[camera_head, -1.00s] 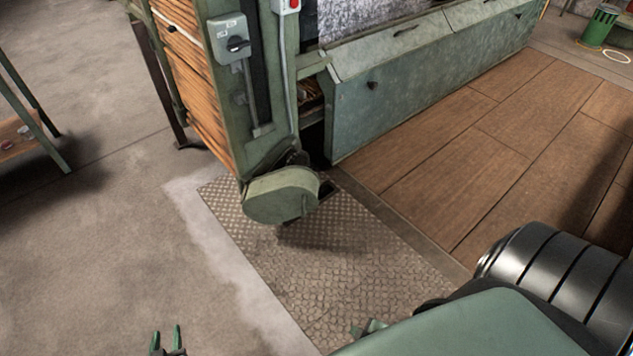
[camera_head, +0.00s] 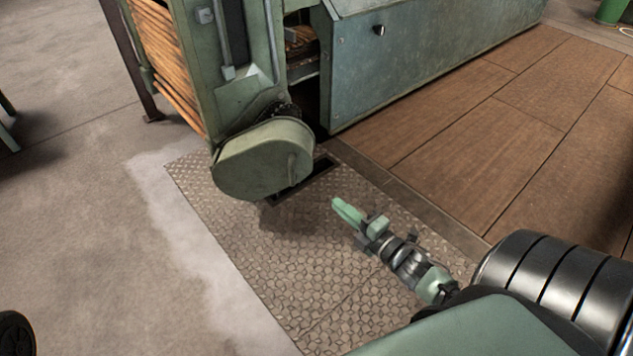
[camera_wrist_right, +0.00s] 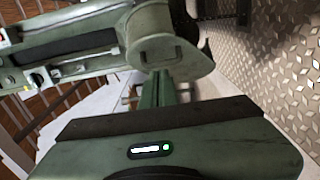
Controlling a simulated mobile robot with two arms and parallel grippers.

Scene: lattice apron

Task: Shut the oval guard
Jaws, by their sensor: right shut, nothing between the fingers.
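The oval guard (camera_head: 262,160) is a rounded green cover low on the end of the green machine, above the floor plate. A small upright handle (camera_head: 291,168) shows on its right part. Dark toothed gearing (camera_head: 277,115) shows along its upper edge, so the guard does not cover all of it. My right gripper (camera_head: 347,210) is shut and empty, to the right of the guard and apart from it, pointing toward it. In the right wrist view the guard (camera_wrist_right: 165,38) lies beyond the shut fingers (camera_wrist_right: 165,88). My left gripper is not in view.
A diamond-pattern plate (camera_head: 260,245) with a dark slot (camera_head: 305,182) lies below. Wooden boards (camera_head: 500,120) cover the floor at right.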

